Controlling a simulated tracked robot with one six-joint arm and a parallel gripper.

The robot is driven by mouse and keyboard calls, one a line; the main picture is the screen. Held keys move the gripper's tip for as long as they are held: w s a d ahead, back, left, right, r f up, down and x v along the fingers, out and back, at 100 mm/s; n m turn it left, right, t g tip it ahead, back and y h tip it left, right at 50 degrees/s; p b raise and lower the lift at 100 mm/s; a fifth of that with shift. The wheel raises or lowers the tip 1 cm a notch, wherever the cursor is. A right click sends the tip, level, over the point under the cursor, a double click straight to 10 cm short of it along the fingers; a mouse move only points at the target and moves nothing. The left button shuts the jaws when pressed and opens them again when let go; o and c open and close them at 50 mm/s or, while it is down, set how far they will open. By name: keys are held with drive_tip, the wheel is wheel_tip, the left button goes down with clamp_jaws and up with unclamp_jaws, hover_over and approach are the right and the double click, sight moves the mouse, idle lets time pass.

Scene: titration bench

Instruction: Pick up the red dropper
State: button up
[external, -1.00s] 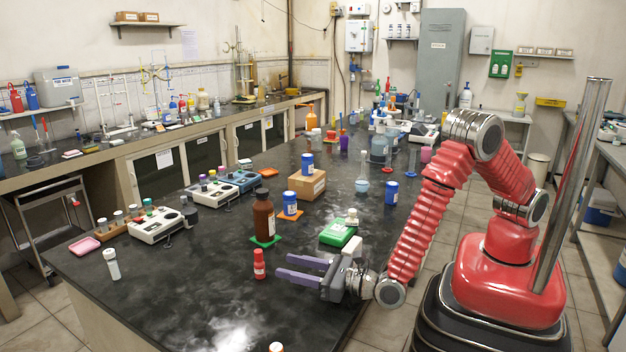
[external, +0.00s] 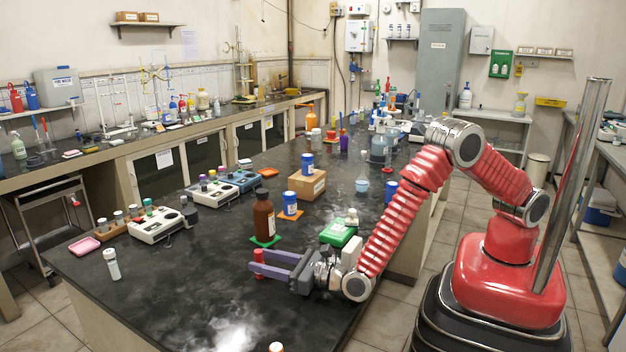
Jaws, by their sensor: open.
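The red dropper (external: 259,256) is a small red bottle standing upright on the black bench top, left of centre in the external view. My gripper (external: 252,262) is open, with two purple fingers pointing left.
A brown bottle (external: 264,217) on a green mat stands just behind the dropper. A green box (external: 338,233) lies behind my gripper. A white-capped vial (external: 112,264) stands to the left. The bench front is mostly clear, with another bottle top (external: 276,347) at the bottom edge.

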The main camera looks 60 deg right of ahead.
drive_tip(key=shift+w, duration=0.4)
drive_tip(key=shift+w+a+r, duration=0.1)
drive_tip(key=shift+w+a, duration=0.1)
drive_tip(key=shift+w, duration=0.65)
drive_tip(key=shift+w+a+f, duration=0.1)
drive_tip(key=shift+w+a, duration=0.05)
drive_tip(key=shift+w, duration=0.7)
drive_tip(key=shift+w+a+r, duration=0.1)
drive_tip(key=shift+w+a, duration=0.1)
drive_tip(key=shift+w, duration=0.65)
drive_tip(key=shift+c, duration=0.5)
drive_tip(key=c, duration=1)
drive_tip(key=shift+o, duration=0.2)
drive_tip(key=shift+r, duration=0.1)
wheel_tip(320, 180, up, 10)
